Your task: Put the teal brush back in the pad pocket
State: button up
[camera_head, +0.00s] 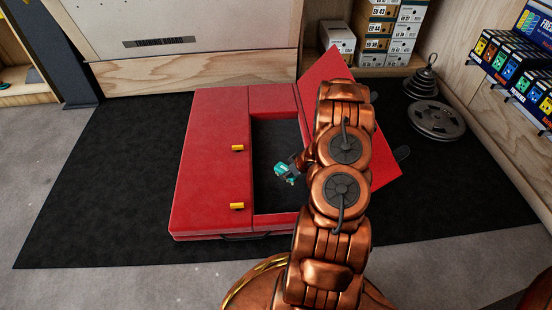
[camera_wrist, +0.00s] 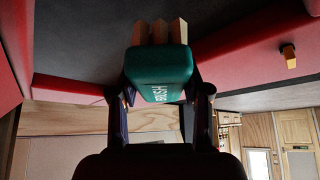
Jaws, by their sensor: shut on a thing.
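The teal brush (camera_head: 285,174) is held in my gripper (camera_head: 294,167) over the open pocket of the red pad (camera_head: 208,165). In the wrist view the brush's teal body (camera_wrist: 165,72) sits between my two fingers (camera_wrist: 162,92), with tan wooden-looking blocks on its far side. The pad pocket (camera_head: 276,140) is a dark rectangular recess in the pad, and my arm covers part of its right side. The brush appears above the recess; how high I cannot tell.
A red flap (camera_head: 322,72) stands at the pad's right side, partly behind my arm. Yellow tabs (camera_head: 237,148) sit on the pad's left part. Weight plates (camera_head: 436,119) lie at the right. The black mat (camera_head: 100,165) is clear at the left.

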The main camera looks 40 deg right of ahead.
jog(key=f+b, duration=0.1)
jog(key=f, duration=0.1)
jog(key=f+b, duration=0.1)
jog(key=f, duration=0.2)
jog(key=shift+w+d+f+b, duration=0.1)
jog(key=shift+w+f+b, duration=0.1)
jog(key=shift+f+b, duration=1.15)
jog(key=shift+f, duration=1.2)
jog(key=shift+r, duration=0.1)
jog(key=o, duration=1.2)
